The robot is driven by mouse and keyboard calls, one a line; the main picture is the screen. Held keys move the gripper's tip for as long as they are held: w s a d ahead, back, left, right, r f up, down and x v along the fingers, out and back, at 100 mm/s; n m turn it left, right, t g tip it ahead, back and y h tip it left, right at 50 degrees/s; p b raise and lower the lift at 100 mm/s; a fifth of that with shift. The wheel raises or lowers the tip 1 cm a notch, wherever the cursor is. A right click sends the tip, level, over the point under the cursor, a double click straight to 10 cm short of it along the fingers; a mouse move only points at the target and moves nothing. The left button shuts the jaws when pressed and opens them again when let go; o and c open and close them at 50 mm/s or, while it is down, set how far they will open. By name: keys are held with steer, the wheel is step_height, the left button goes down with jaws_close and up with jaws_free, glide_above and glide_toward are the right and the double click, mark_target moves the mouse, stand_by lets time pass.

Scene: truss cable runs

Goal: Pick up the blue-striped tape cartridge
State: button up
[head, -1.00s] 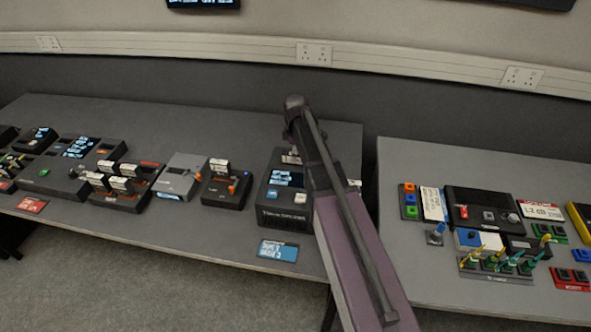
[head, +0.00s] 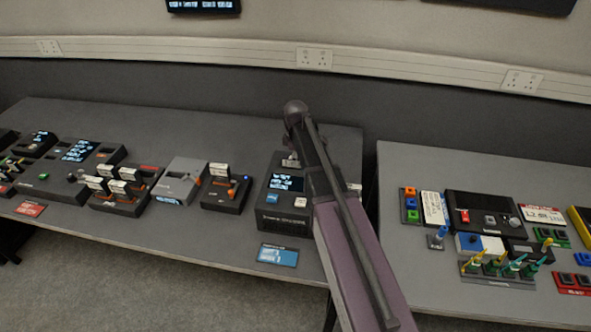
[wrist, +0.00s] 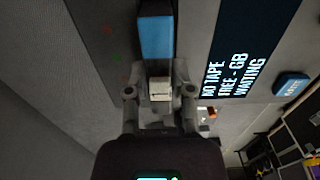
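The blue-striped piece, which looks like the tape cartridge (wrist: 155,38), is at the top centre of the wrist view, with a blue face and dark ends. My gripper (wrist: 161,70) is just below it in that view, its two fingers pointing toward it. A small whitish block (wrist: 160,90) shows between the fingers; I cannot tell what it belongs to. In the head view my gripper (head: 290,160) is over the back of the black tape unit (head: 284,222), and my arm hides part of it. I cannot tell whether the fingers touch the cartridge.
The unit's screen (wrist: 232,58) reads "NO TAPE", with a blue button (wrist: 291,85) beside it. A blue card (head: 278,254) lies before the unit. Several white-topped modules (head: 118,185) stand left. A second table (head: 400,170) with devices stands right, across a gap.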

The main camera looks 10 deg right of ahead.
steer(key=shift+r, duration=0.1)
jaws_close()
step_height(320, 180, up, 10)
steer(key=p, duration=1)
steer(key=shift+s, duration=0.1)
stand_by(0.7)
